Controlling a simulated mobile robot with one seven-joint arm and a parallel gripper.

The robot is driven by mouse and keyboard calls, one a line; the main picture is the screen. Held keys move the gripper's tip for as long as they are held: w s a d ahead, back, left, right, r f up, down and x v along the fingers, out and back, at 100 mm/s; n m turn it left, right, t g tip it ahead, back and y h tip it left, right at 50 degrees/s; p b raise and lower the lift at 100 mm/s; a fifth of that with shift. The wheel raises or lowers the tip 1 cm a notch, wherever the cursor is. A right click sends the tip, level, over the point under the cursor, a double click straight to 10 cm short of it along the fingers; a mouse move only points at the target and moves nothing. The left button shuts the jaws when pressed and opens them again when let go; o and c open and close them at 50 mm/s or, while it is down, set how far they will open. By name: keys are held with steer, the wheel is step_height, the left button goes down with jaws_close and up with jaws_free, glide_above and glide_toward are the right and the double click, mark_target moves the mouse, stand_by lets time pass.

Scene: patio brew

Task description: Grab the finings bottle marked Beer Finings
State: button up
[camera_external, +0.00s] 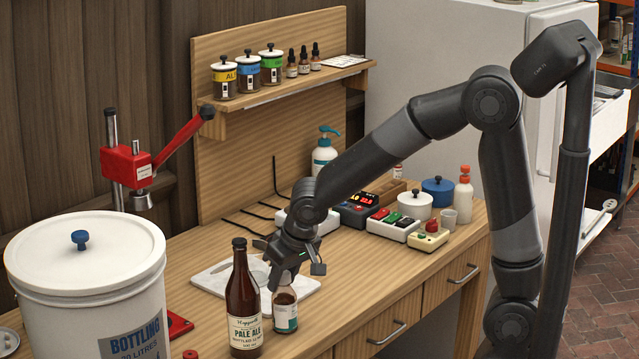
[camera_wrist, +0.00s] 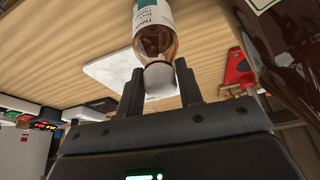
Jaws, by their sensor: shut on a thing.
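A small amber bottle (camera_external: 285,310) with a white and teal label is at the front of the wooden workbench. In the wrist view the bottle (camera_wrist: 154,38) runs out of the top of the picture, and its label is only partly shown and too small to read surely. My gripper (camera_external: 285,275) is above the bottle, pointing down. In the wrist view my gripper (camera_wrist: 159,82) has its two fingers on either side of the bottle's white cap, shut on it. The bottle is upright; I cannot tell whether its base touches the bench.
A tall brown Pale Ale bottle (camera_external: 243,305) stands close left of the small bottle. A white board (camera_external: 208,280) lies behind them. A large white bottling bucket (camera_external: 85,285) is at the left. Control boxes (camera_external: 393,224) and jars stand at the back right.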

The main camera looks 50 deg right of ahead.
jaws_close()
steer(key=shift+r, duration=0.1)
